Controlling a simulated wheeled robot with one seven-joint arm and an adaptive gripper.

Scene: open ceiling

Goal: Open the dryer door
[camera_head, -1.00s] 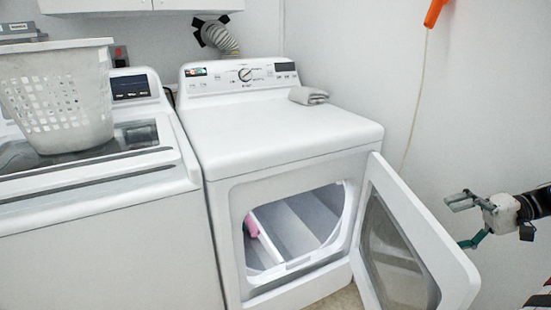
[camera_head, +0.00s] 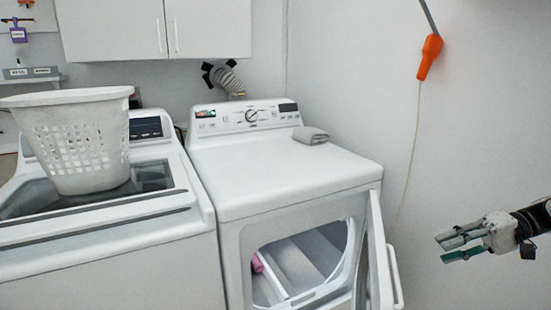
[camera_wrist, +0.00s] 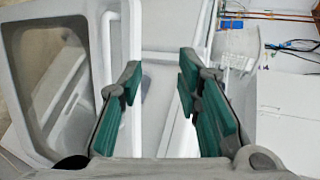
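The white dryer (camera_head: 285,180) stands right of the washer. Its front door (camera_head: 378,265) stands open, hinged at the right and seen nearly edge-on, with a handle bar (camera_head: 395,278) on its outer side. The drum opening shows, with a pink item (camera_head: 257,263) inside. My gripper (camera_head: 440,247) is right of the door, apart from it and empty. In the wrist view my gripper (camera_wrist: 158,82) has a gap between its green-padded fingers. The door with its grey window (camera_wrist: 55,70) fills the left there, its handle (camera_wrist: 108,55) just left of the fingers.
A washer (camera_head: 110,235) with a white laundry basket (camera_head: 78,145) on top stands at the left. A folded grey cloth (camera_head: 311,135) lies on the dryer. An orange object (camera_head: 430,57) hangs by the right wall. White cabinets (camera_head: 150,30) are above.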

